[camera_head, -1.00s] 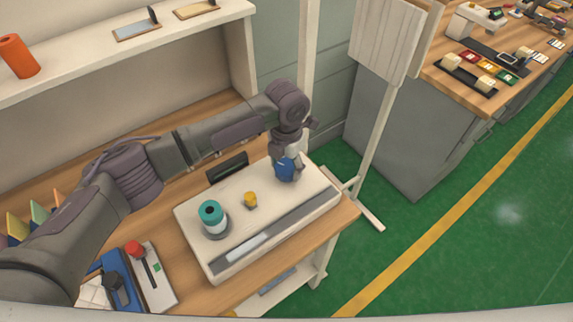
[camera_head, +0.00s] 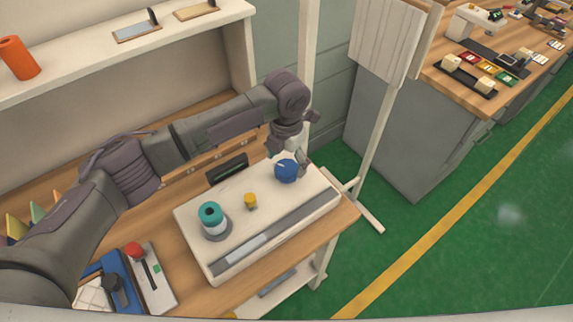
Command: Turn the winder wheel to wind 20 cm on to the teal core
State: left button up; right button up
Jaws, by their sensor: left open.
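The white winder box (camera_head: 235,251) lies on the wooden bench. The teal core (camera_head: 210,212) stands upright at its left end, with white material around its lower part. A small yellow part (camera_head: 250,200) sits in the middle. The round blue winder wheel (camera_head: 287,172) is at the right end, with a pale mark on its top. My left gripper (camera_head: 289,156) is open at the wheel's far edge, overlapping it in view. One finger shows by the wheel's upper right; I cannot tell whether it touches. My right gripper is out of view.
A grey strip (camera_head: 281,226) runs along the box's front. A dark display (camera_head: 228,168) stands behind the box. A panel with a red knob (camera_head: 134,250) and a blue tray (camera_head: 119,268) are at lower left. A white post (camera_head: 375,150) stands beyond the bench's right end.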

aim_at(287, 168)
pick_arm(q)
notch_tip(287, 168, up, 10)
jog(key=shift+f, duration=0.2)
dwell(0.5)
